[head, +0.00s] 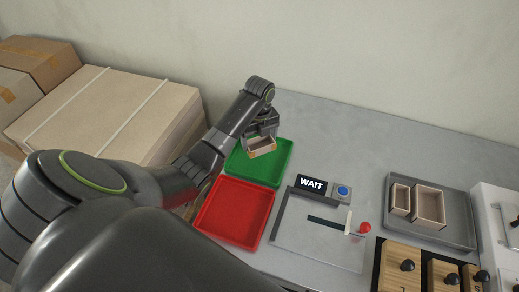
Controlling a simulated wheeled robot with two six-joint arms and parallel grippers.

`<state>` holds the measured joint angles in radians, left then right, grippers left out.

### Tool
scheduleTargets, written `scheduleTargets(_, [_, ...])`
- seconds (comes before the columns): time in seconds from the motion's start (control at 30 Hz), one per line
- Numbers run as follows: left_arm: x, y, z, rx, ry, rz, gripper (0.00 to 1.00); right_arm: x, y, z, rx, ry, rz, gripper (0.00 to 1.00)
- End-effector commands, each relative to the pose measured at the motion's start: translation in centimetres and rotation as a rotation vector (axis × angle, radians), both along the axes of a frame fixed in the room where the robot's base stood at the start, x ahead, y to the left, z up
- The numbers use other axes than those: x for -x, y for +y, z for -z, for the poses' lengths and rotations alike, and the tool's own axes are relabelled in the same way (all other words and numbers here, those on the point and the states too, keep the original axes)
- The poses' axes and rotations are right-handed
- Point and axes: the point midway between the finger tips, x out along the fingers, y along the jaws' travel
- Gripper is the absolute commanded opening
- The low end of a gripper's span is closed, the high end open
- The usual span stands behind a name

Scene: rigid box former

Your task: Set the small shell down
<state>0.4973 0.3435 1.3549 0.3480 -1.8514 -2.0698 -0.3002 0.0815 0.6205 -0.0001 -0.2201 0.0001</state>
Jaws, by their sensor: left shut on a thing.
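The small shell (262,149) is a light, open box-like piece with thin walls. My left gripper (262,138) is shut on it. In the head view it is over the upper part of the green tray (270,172). I cannot tell whether the shell touches the tray floor or hangs just above it. The gripper body hides the shell's far side. My right gripper is not in view.
A red tray (235,212) lies in front of the green one. A fixture plate with a WAIT sign (311,184), blue button (343,191) and red knob (364,227) sits right. A grey tray (456,237) holds two shells. The back of the table is clear.

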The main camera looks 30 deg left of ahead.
Motion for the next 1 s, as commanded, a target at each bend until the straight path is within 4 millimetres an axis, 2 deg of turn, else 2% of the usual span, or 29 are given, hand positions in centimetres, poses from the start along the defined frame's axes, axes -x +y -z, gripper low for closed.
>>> scheduleTargets(0.4, [0.0,-0.1,4.7,0.001,0.001,0.000,0.59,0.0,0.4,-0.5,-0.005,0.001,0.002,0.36])
scheduleTargets(0.8, [0.0,0.0,5.3,0.001,-0.001,-0.001,0.59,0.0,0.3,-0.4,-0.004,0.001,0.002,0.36])
scheduleTargets(0.83, [0.0,0.0,5.3,0.001,-0.001,-0.001,0.82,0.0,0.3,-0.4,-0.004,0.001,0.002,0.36])
scheduleTargets(0.97, [0.0,0.0,5.3,0.001,-0.001,-0.001,0.99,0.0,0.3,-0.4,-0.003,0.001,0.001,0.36])
scheduleTargets(1.0, [0.0,0.0,5.3,0.001,-0.001,-0.001,1.00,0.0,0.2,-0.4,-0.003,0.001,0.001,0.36])
